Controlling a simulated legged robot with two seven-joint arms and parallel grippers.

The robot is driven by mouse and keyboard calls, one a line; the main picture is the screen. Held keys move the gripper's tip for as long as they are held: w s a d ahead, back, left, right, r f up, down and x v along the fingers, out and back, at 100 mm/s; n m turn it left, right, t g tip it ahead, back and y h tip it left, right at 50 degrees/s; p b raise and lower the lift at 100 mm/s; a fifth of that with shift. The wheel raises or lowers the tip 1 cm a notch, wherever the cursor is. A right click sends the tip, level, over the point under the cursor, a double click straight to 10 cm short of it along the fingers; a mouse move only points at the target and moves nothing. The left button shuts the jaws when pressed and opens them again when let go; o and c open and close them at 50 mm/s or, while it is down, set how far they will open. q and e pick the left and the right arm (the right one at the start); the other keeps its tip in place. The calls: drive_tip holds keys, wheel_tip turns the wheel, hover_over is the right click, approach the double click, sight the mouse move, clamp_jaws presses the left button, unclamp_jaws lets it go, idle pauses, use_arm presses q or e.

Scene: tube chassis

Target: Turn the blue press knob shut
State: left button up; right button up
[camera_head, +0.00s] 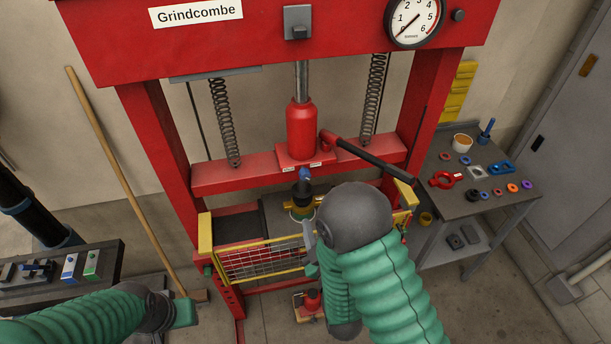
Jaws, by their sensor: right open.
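The blue knob (305,174) is small and sits at the front of the red jack's base, below the red bottle jack (301,130) of the press. Two small white labels flank it; their text is too small to read. My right gripper (311,250) is open, below the knob and apart from it in the picture, near the yellow-framed mesh guard (262,258). My dark wrist and green sleeve hide much of it. My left gripper (182,312) is at the lower left, far from the knob; its jaws cannot be made out.
A black-handled lever (375,162) slopes down right from the jack. A yellow and dark fitting (301,207) stands under the knob. A side table (475,205) with rings and tools is at right. A broom handle (120,170) leans at left, near a dark tray (65,278).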

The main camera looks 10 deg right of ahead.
sight(306, 178)
drive_tip(key=w+p, duration=0.4)
drive_tip(key=w, duration=1.1)
drive_tip(key=shift+d, duration=0.15)
drive_tip(key=shift+w, duration=0.25)
drive_tip(key=shift+c, duration=0.4)
drive_tip(key=shift+s, duration=0.1)
clamp_jaws()
